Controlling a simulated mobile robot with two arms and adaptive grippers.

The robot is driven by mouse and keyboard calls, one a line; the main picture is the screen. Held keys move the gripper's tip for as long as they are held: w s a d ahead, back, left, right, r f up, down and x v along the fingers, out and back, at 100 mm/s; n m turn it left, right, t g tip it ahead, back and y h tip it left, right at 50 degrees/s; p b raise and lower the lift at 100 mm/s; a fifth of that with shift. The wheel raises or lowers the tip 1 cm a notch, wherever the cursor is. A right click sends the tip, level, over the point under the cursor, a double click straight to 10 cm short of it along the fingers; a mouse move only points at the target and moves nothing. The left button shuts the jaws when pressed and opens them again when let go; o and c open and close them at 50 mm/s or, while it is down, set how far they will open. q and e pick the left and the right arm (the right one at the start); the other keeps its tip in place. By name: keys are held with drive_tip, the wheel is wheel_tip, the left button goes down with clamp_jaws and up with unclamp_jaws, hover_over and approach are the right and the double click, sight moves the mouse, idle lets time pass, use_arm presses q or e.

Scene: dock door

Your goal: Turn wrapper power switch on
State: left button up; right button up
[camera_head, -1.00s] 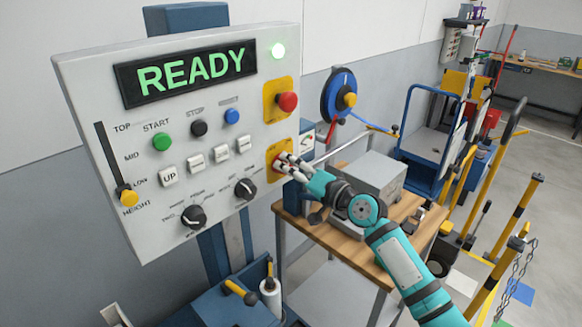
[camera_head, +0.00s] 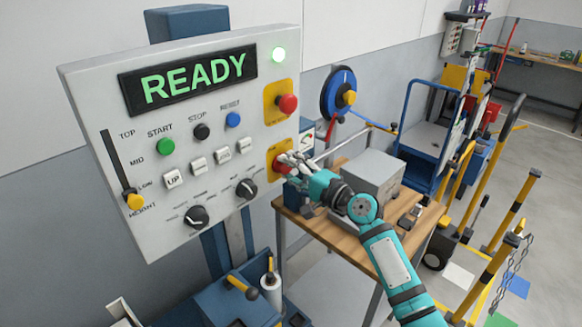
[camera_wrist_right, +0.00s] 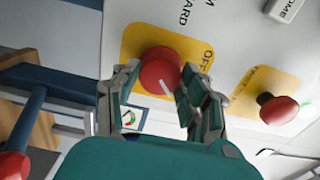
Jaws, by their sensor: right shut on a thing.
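The power switch is a red round knob (camera_wrist_right: 158,72) with a white pointer line, on a yellow plate (camera_wrist_right: 134,42) marked OFF on one side. In the head view the yellow plate (camera_head: 279,149) is at the panel's lower right edge, and fingers partly cover the knob. My right gripper (camera_wrist_right: 164,82) has a finger on each side of the knob and is shut on it. My left gripper is not in view.
A red mushroom button (camera_head: 288,103) sits above the switch; it also shows in the wrist view (camera_wrist_right: 278,109). A wooden workbench (camera_head: 330,237) with a grey box (camera_head: 372,177) stands below my right arm. A blue hose reel (camera_head: 338,95) hangs behind.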

idle(0.4)
drive_tip(key=o, duration=1.2)
drive_tip(key=v, duration=1.2)
